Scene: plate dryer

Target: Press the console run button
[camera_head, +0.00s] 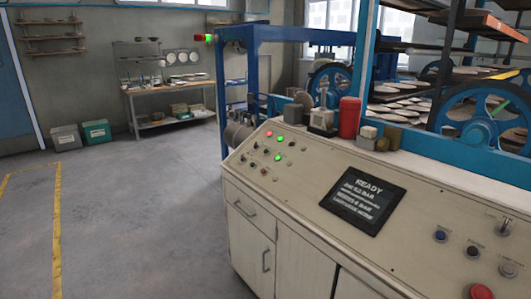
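The console (290,205) is a cream cabinet with a sloped top, reaching from the middle to the lower right. Its dark screen (362,201) reads READY above smaller blurred lines. At the right are a blue button (440,236), a dark button (473,252), a pale round control (508,269), a switch (504,228) and a red button (481,291) cut by the bottom edge. Their labels are too small to read, so I cannot tell which is the run button. Green lights (278,157) and small knobs sit at the console's far left. My gripper is not in view.
Blue machinery with wheels (482,118) and racks of plates stands behind the console. A red cylinder (349,117) and small blocks stand at its back edge. Open grey floor (140,210) lies left, with a yellow line (57,230). A workbench (170,87) is at the back wall.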

